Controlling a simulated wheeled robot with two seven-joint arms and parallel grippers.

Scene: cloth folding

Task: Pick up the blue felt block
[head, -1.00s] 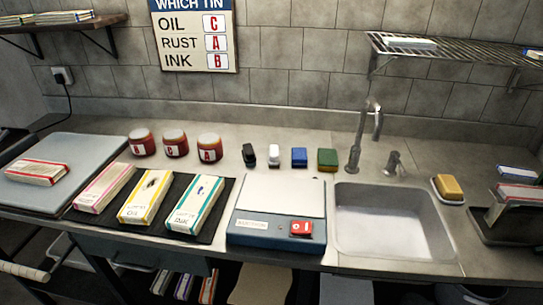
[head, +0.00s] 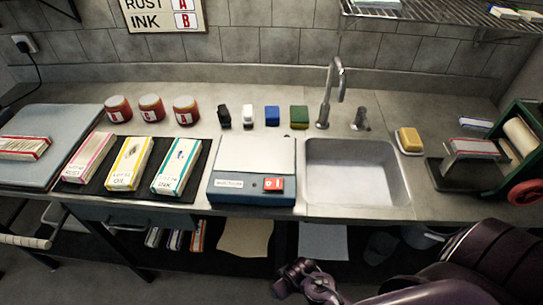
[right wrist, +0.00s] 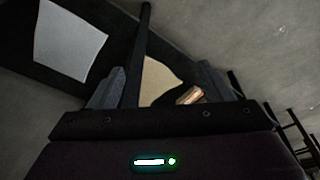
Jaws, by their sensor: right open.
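The blue felt block (head: 272,116) stands on the back of the counter in the head view. It sits between a white block (head: 247,115) on its left and a green block (head: 299,117) on its right. A black block (head: 224,116) is further left. My right gripper (right wrist: 162,82) shows in the right wrist view with its two fingers spread apart and nothing between them. My purple right arm is low in the head view, in front of the counter and well away from the block. My left gripper is not in view.
A grey device with a red switch (head: 274,184) lies in front of the blocks. The sink (head: 352,176) and tap (head: 330,95) are to the right. Three red jars (head: 151,108) stand left of the blocks. A yellow sponge (head: 409,140) lies right of the sink.

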